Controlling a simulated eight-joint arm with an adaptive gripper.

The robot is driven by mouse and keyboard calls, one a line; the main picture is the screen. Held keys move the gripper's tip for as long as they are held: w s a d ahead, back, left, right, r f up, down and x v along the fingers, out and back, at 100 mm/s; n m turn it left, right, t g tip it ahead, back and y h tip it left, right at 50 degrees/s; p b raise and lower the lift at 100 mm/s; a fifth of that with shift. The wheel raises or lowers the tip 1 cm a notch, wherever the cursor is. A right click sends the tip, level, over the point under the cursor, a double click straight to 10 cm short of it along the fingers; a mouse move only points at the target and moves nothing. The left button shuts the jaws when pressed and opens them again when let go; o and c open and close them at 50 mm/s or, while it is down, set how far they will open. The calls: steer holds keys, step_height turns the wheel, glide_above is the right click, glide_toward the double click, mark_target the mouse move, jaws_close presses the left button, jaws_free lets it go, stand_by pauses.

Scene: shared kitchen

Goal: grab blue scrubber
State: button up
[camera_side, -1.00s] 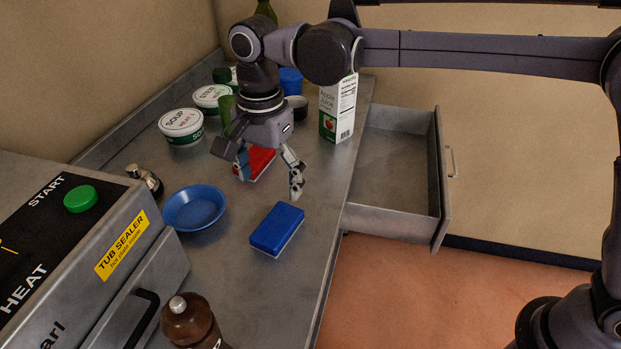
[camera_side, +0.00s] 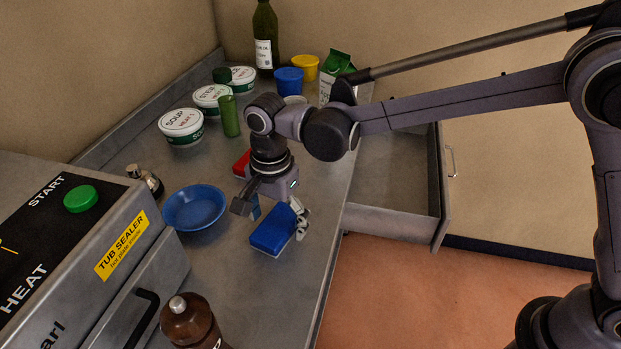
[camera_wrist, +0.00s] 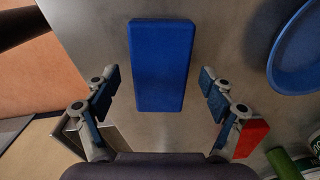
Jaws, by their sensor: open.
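The blue scrubber (camera_side: 272,231) is a rectangular block with a blue top, lying flat on the grey counter near its right edge. In the wrist view the scrubber (camera_wrist: 159,65) is upright in the picture at the middle. My gripper (camera_side: 280,214) is open just above its far end. In the wrist view the two fingers of my gripper (camera_wrist: 162,92) stand apart on both sides of the scrubber's near end, with gaps on each side. The exact height between fingertips and counter is hard to tell.
A blue bowl (camera_side: 194,207) sits left of the scrubber, and a red scrubber (camera_side: 241,164) lies behind my gripper. Soup tubs (camera_side: 181,126), a green cup (camera_side: 229,116) and a bottle stand farther back. An open drawer (camera_side: 395,190) is at the right.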

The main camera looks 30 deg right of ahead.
steer(key=c, duration=1.3)
